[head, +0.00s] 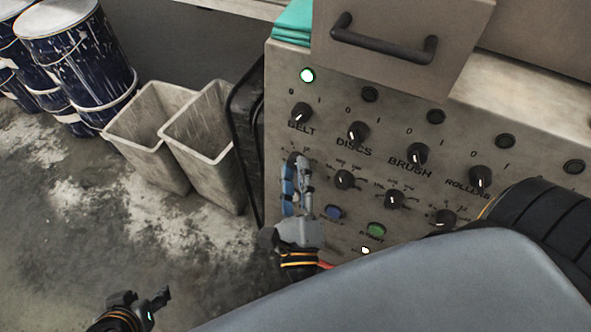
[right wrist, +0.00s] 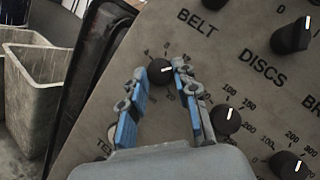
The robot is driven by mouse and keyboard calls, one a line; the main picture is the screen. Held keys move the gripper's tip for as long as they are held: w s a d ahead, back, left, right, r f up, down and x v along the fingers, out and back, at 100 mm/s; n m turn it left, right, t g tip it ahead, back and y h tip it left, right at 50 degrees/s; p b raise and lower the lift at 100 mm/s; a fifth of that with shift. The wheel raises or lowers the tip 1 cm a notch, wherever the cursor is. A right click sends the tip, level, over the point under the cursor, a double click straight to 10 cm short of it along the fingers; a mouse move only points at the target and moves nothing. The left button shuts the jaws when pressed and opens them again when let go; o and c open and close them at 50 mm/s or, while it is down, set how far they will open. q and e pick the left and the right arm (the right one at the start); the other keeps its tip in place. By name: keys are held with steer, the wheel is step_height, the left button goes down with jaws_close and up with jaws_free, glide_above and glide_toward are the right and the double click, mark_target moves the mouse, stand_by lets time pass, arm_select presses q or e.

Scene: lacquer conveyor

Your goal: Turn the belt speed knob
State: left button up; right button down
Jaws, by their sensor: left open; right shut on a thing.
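The belt speed knob (right wrist: 160,71) is a black dial with a white pointer mark, below the BELT label on the grey control panel (head: 330,215). My right gripper (right wrist: 165,76) has its blue-padded fingers on either side of this knob and is shut on it. In the head view the right gripper (head: 297,165) stands against the panel's left part and mostly hides the knob. My left gripper (head: 152,302) is open and empty at the lower left, over the floor, away from the panel.
Neighbouring dials sit close by, the DISCS speed knob (head: 345,179) nearest. A BELT switch (head: 301,112) is above, with a lit green lamp (head: 307,75). Blue (head: 333,212) and green (head: 376,229) buttons are below. Two grey bins (head: 212,150) and blue drums (head: 80,60) stand left.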

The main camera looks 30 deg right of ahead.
steer(key=shift+r, duration=0.1)
stand_by(0.4)
steer(key=c, duration=1)
jaws_free()
steer(key=v, duration=1.2)
